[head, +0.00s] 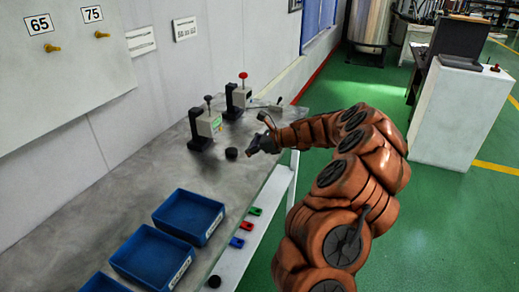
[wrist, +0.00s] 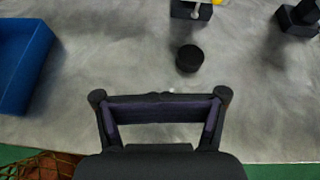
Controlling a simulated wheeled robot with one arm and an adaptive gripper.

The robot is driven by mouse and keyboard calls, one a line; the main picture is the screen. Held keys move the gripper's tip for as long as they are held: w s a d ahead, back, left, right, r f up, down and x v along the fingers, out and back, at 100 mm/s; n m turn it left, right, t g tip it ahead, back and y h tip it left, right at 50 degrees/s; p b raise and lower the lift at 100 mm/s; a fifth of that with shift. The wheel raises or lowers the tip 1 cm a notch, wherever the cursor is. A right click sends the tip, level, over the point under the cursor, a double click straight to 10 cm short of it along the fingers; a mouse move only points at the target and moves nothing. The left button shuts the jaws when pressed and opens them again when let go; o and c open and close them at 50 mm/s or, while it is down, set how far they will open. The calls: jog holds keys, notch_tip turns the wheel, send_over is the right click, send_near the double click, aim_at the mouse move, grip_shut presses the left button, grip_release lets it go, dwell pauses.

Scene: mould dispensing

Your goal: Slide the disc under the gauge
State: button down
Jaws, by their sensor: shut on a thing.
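A second gauge (head: 239,96) with a red knob stands farther back. In the wrist view the disc (wrist: 189,58) is ahead of my gripper (wrist: 160,98), apart from it and slightly right of centre; a gauge base (wrist: 192,9) shows beyond it. My gripper (head: 262,144) is low over the bench's right side. Its spread fingers are shut on a dark crosswise bar (wrist: 160,107); the bar's full shape is unclear.
Blue trays (head: 156,258) line the bench's near part; one (wrist: 48,55) shows at left in the wrist view. Small green, red and blue pieces (head: 246,227) lie along the front ledge, with another black disc (head: 215,281). The bench between bar and disc is clear.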

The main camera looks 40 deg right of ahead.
aim_at(239, 157)
jog(key=d+f, duration=0.1)
jog(key=d+f+m, duration=0.1)
jog(key=d, duration=0.1)
jog(key=d+m+h, duration=0.1)
jog(key=d, duration=0.1)
jog(key=shift+s+d+f+t, duration=0.1)
jog(key=shift+d+f+t, duration=0.05)
jog(key=shift+f+t, duration=0.2)
jog(key=shift+f+b, duration=0.3)
jog(key=shift+b, duration=0.1)
jog(key=w+f+b, duration=0.1)
jog(key=w+a+f+b, duration=0.1)
jog(key=b, duration=0.1)
jog(key=w+f+b, duration=0.1)
jog(key=f, duration=0.1)
jog(key=shift+w+a+f+b, duration=0.1)
jog(key=shift+a+b, duration=0.2)
jog(key=shift+b, duration=0.1)
jog(key=shift+x, duration=1.05)
jog(key=c, duration=1.3)
grip_release()
grip_shut()
